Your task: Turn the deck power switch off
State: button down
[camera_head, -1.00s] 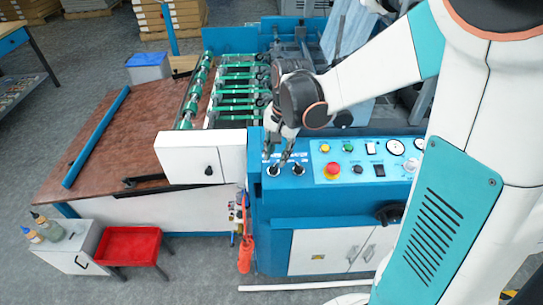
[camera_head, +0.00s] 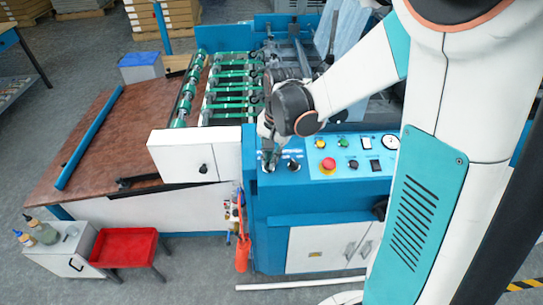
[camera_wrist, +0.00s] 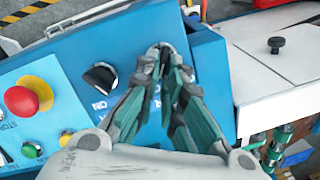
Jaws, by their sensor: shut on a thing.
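Two black rotary switches sit at the left end of the blue control panel (camera_head: 258,186). My gripper (camera_head: 268,156) is over the left one, pointing down. In the wrist view my gripper (camera_wrist: 163,58) has its fingertips closed together around that switch's knob (camera_wrist: 160,52), which they mostly hide. The other switch (camera_head: 293,165) is free beside it, and its dark knob also shows in the wrist view (camera_wrist: 100,77), with part of an ON label below it. I cannot read which one is the deck power switch, nor the held knob's position.
A red emergency stop button (camera_head: 328,165) and several small coloured buttons lie right of the switches. A white box with a black knob (camera_head: 203,168) stands left of the panel. Green rollers (camera_head: 230,88) are behind.

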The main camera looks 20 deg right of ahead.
aim_at(262, 169)
jog(key=n, duration=0.5)
jog(key=shift+w+a+n+h, duration=0.2)
jog(key=shift+a+n+h, duration=0.1)
jog(key=shift+a+h, duration=0.1)
jog(key=n, duration=0.4)
jog(key=a+n+h, duration=0.1)
jog(key=n, duration=0.1)
jog(key=shift+g, duration=0.3)
dwell(0.4)
jog(key=c, duration=1.7)
grip_release()
jog(key=r, duration=0.4)
jog(key=a+r, duration=0.1)
jog(key=r, duration=0.6)
jog(key=shift+s+a+r, duration=0.1)
jog(key=shift+a+r, duration=0.05)
jog(key=shift+r, duration=0.25)
